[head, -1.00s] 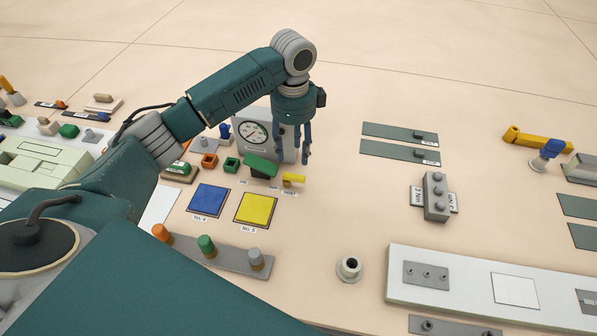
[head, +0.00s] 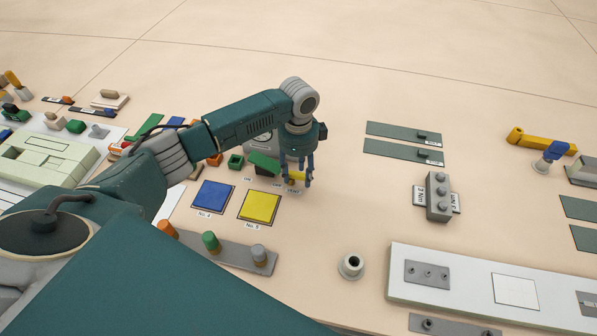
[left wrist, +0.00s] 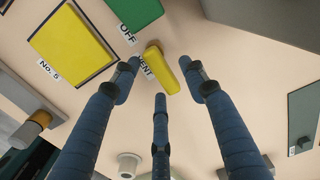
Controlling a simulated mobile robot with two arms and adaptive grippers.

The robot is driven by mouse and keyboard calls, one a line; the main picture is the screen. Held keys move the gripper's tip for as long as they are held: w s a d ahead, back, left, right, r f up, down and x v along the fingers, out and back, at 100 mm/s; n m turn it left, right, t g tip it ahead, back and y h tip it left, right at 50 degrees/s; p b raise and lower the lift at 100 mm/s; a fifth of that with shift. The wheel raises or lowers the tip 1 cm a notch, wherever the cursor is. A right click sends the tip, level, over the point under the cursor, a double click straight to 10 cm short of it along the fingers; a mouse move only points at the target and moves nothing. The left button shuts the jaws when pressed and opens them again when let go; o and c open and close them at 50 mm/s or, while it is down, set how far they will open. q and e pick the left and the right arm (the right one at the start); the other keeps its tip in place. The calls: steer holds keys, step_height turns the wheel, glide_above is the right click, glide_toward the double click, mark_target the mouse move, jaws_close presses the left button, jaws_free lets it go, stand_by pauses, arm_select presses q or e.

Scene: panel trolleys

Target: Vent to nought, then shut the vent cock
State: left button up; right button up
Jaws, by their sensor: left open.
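The vent cock's yellow handle (head: 297,175) is by the VENT label, in front of the grey gauge box. In the left wrist view the yellow handle (left wrist: 160,68) lies between the spread fingertips, beside the label. My left gripper (head: 298,184) is open and points down over the handle; I cannot tell whether any finger touches it. The gauge box (head: 252,150) is mostly behind my arm and hand, and its needle cannot be read. The green lever (head: 263,164) sits just left of the vent handle, near the OFF label. My right gripper is not in view.
A blue pad (head: 212,196) and a yellow pad (head: 259,206) lie in front of the green lever. A grey bar with coloured knobs (head: 235,254) is nearer. A grey block (head: 438,197) stands to the right, with clear surface between it and my gripper.

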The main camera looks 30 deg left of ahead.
arm_select(q)
steer(key=shift+c, duration=0.5)
